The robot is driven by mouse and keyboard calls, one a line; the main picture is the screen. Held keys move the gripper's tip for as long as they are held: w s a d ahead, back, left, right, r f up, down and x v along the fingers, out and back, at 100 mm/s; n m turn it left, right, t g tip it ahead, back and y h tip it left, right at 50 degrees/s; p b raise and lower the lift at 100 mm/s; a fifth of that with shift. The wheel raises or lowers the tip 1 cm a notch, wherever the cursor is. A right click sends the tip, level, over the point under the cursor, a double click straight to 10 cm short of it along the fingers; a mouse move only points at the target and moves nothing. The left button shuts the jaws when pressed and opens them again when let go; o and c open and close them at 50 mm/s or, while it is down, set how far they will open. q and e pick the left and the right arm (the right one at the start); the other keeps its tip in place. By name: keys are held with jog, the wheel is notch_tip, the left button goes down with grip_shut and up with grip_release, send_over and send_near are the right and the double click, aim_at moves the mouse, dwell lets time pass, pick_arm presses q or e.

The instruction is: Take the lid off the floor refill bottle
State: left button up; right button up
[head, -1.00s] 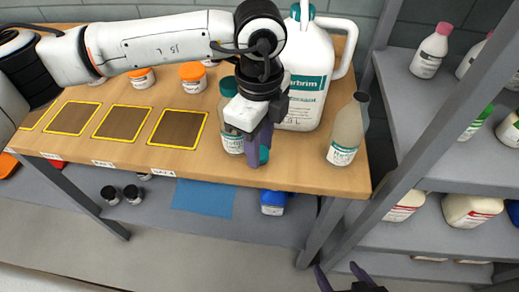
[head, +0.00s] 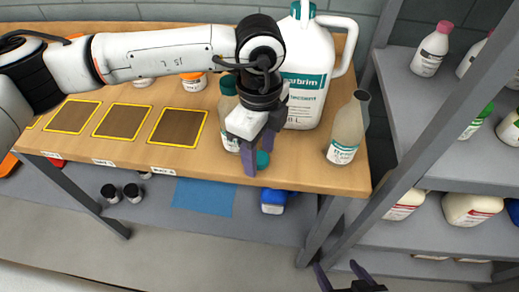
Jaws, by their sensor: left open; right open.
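A bottle with a teal lid (head: 228,85) stands on the bench, partly hidden behind my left gripper. A grey translucent bottle (head: 346,130) with a white label and a dark, uncapped-looking mouth stands upright near the bench's right end. Which one is the floor refill bottle cannot be told from the labels. My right gripper (head: 345,281) is open and empty, low at the bottom edge, away from the bench.
A large white jug (head: 307,75) with a teal cap stands behind. Orange-lidded jars (head: 194,82) and yellow-framed dark squares (head: 178,127) occupy the left of the bench (head: 300,178). A grey shelf rack (head: 440,170) with several bottles stands right.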

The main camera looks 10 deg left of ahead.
aim_at(259, 158)
pick_arm(q)
notch_tip(259, 158, up, 12)
jog(key=b, duration=0.1)
jog(key=shift+r, duration=0.1)
